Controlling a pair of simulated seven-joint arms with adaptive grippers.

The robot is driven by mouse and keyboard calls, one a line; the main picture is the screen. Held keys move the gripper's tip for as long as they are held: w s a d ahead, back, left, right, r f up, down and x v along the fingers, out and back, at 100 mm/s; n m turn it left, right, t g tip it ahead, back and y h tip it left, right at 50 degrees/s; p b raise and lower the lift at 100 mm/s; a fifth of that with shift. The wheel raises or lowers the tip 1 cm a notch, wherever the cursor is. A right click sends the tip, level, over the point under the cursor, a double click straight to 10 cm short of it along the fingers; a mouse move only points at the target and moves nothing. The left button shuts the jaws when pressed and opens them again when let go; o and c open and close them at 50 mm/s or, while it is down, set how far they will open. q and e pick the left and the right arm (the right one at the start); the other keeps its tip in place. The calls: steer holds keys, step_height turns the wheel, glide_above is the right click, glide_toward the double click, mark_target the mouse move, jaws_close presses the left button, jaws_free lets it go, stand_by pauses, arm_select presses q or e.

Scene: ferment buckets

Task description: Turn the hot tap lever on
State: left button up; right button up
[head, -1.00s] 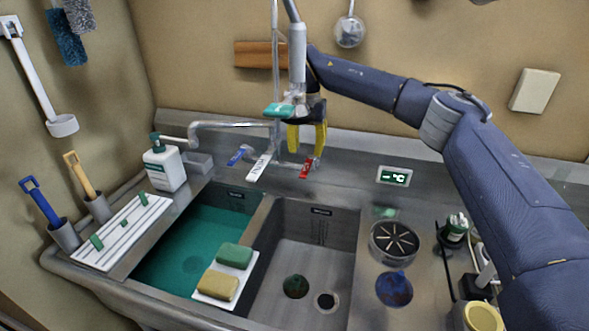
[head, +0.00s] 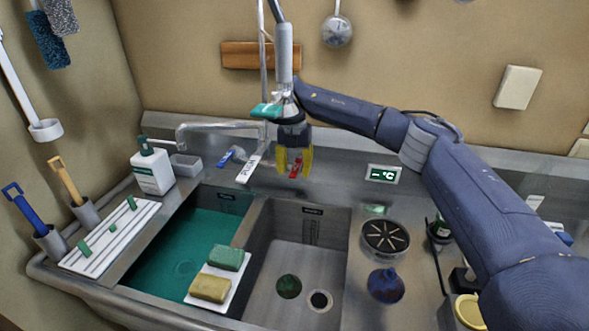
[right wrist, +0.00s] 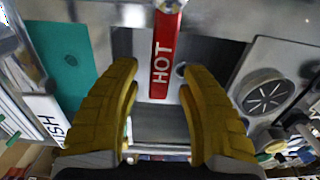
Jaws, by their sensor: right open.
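The red hot tap lever (head: 296,166), marked HOT, is at the back of the sink. In the right wrist view the lever (right wrist: 164,55) points down between the two fingers, apart from both. My right gripper (head: 294,174) has yellow fingers and is open around the lever's line. In the right wrist view my right gripper (right wrist: 158,85) shows its fingers either side of the lever. The fingers partly hide the lever in the head view. My left gripper is not in view.
A blue lever (head: 232,154) and a white-labelled lever (head: 249,168) stand left of the hot one. The spout (head: 215,126) reaches left. A sprayer with a teal handle (head: 266,110) hangs beside my right wrist. The right basin (head: 305,262) is below.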

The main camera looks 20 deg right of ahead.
steer(key=shift+c, duration=0.5)
jaws_close()
